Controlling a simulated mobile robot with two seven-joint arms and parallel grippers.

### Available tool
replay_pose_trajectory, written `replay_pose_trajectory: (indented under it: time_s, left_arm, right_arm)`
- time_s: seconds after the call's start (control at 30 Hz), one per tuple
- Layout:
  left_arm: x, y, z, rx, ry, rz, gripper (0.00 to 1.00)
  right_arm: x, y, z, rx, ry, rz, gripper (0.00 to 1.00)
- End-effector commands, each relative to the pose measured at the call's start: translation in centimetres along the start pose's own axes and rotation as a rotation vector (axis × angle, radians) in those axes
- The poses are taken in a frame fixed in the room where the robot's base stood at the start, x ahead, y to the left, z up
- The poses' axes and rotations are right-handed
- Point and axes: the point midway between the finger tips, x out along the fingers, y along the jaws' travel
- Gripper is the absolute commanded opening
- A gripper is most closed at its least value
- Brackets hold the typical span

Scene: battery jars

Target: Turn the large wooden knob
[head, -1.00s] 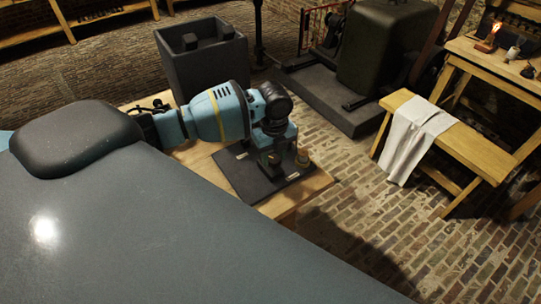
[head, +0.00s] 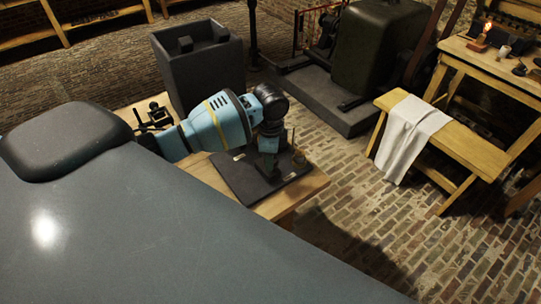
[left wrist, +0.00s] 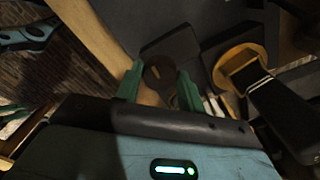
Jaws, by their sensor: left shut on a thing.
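My left gripper (head: 268,163) points down over a dark board (head: 238,180) on a small wooden table. In the left wrist view, its green fingers (left wrist: 160,88) stand on either side of a dark brown round knob (left wrist: 158,70), which I take to be the large wooden knob. The gripper is shut on it. In the head view the gripper hides the knob. A small brass-coloured piece (head: 299,157) stands on the board just right of the gripper; a yellowish round piece with a dark bar (left wrist: 238,62) shows in the left wrist view.
A tall dark grey open box (head: 200,75) stands behind the table. A small black device (head: 152,113) sits at the table's left. A bench with a white cloth (head: 410,135) is at the right. The brick floor (head: 400,240) between is clear.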

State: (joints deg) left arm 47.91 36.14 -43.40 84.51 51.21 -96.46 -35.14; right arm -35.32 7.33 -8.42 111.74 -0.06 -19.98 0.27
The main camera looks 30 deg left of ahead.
Motion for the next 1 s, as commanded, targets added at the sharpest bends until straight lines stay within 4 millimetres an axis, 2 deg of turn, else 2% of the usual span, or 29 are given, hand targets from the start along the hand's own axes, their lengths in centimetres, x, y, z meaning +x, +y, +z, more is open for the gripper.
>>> replay_pose_trajectory:
  time_s: [1.0]
  left_arm:
    - [0.14,0.20,-0.13,-0.964,-0.001,0.004,0.16]
  right_arm:
    - [-0.01,-0.07,0.02,0.001,-0.001,-0.001,0.36]
